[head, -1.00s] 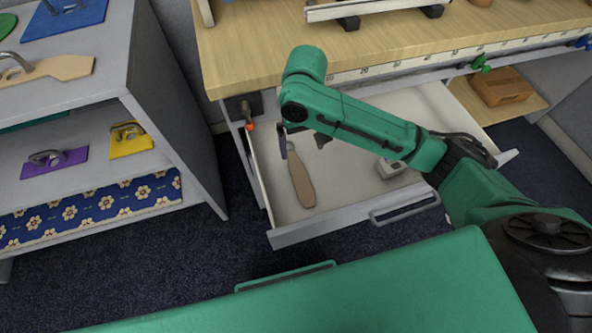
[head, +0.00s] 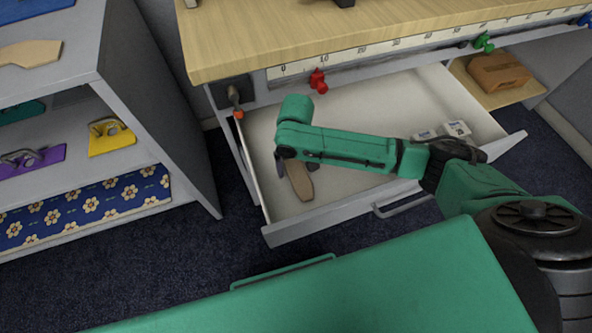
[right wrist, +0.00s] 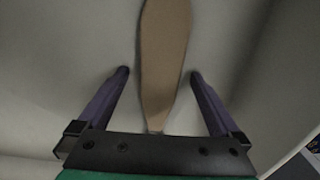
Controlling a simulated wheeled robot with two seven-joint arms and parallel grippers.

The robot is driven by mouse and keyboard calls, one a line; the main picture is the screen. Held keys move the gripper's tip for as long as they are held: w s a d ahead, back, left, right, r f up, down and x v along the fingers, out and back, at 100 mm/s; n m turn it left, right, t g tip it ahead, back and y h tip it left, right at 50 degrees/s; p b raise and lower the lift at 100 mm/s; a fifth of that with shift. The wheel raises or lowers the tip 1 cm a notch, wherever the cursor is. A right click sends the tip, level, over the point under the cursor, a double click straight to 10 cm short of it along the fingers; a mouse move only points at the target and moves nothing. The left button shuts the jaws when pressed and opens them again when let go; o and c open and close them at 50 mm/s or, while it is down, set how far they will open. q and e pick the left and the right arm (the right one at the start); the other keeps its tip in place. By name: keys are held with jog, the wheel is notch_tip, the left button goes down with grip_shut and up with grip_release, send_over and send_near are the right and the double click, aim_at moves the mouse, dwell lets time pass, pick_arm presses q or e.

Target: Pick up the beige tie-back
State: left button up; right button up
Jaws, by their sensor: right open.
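The beige tie-back (head: 301,184), a flat strip with a narrowed end, lies in the open drawer (head: 370,105), near its left side. My right gripper (head: 281,166) is open over it, partly hidden by my own arm in the head view. In the right wrist view the tie-back (right wrist: 165,60) runs lengthwise between the two spread purple fingers (right wrist: 158,73), with a gap on each side. I cannot tell whether the fingertips touch the drawer floor. My left gripper is not in view.
The drawer's front wall (head: 340,213) and left wall bound the space around the arm. Small white boxes (head: 441,130) sit at its right. A grey shelf (head: 150,110) on the left holds yellow (head: 110,138) and purple (head: 35,160) plates with metal handles.

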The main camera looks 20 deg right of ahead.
jog(key=c, duration=1.5)
